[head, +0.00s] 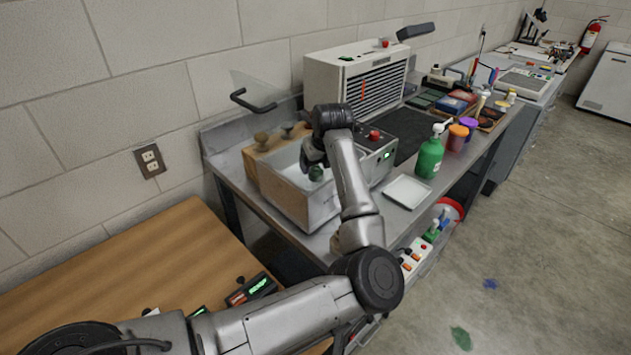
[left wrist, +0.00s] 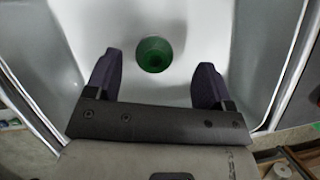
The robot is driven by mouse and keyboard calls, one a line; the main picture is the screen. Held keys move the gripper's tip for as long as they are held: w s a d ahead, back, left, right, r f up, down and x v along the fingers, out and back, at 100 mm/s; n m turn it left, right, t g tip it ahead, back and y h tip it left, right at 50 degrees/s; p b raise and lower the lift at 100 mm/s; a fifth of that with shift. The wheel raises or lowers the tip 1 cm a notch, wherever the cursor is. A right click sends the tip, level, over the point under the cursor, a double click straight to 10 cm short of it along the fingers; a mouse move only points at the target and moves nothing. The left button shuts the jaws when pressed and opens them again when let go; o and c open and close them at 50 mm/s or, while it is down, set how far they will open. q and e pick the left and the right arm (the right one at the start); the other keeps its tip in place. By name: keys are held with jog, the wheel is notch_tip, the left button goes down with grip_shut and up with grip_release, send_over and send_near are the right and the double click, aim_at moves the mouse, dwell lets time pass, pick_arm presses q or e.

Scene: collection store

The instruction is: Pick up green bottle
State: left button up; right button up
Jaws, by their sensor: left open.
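In the head view my left gripper (head: 314,160) points down into a metal basin (head: 288,196) on the bench. A small round green object (head: 316,174) sits just below it inside the basin. The left wrist view shows it from above as a green disc with a darker middle (left wrist: 153,55), between and beyond the two fingers of the open left gripper (left wrist: 156,66). I cannot tell whether it is the top of a bottle. A green pump bottle (head: 429,157) with a white head stands upright on the bench, right of the basin and apart from the gripper. My right gripper is out of view.
A white tray (head: 407,191) lies in front of the pump bottle. Orange-lidded (head: 457,137) and purple-lidded (head: 468,127) jars stand close behind it.

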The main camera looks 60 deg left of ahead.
aim_at(316, 169)
pick_arm(q)
jog(key=x, duration=0.1)
jog(key=b+x, duration=0.1)
jog(key=x, duration=0.2)
jog(key=shift+s+d+f, duration=0.1)
jog(key=shift+s+f, duration=0.15)
jog(key=shift+a+f, duration=0.2)
jog(key=shift+f, duration=0.25)
jog(key=c, duration=1.1)
jog(key=shift+c, duration=0.3)
jog(key=shift+r, duration=0.15)
